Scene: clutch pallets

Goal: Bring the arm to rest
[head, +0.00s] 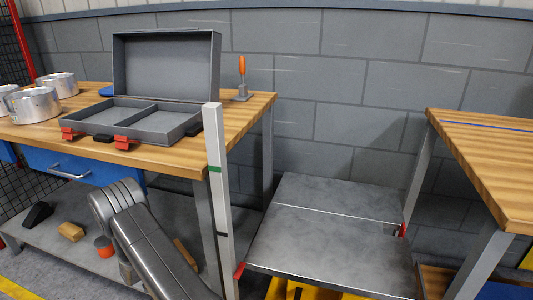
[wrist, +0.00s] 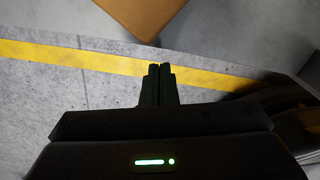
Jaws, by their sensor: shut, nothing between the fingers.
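My gripper (wrist: 159,70) shows in the wrist view with its two dark fingers together, shut and empty. Beyond the fingers are the grey floor (wrist: 100,95) and a yellow floor line (wrist: 90,60). In the head view my grey arm is folded low at the bottom, in front of the left workbench; the gripper itself is not visible there. No object touches the fingers.
An open grey case (head: 190,128) lies on the left workbench (head: 255,105), with metal cylinders (head: 33,105) beside it. A grey upright post (head: 218,190) stands near my arm. A grey metal platform (head: 330,238) sits between the benches; another wooden bench (head: 490,150) is at right.

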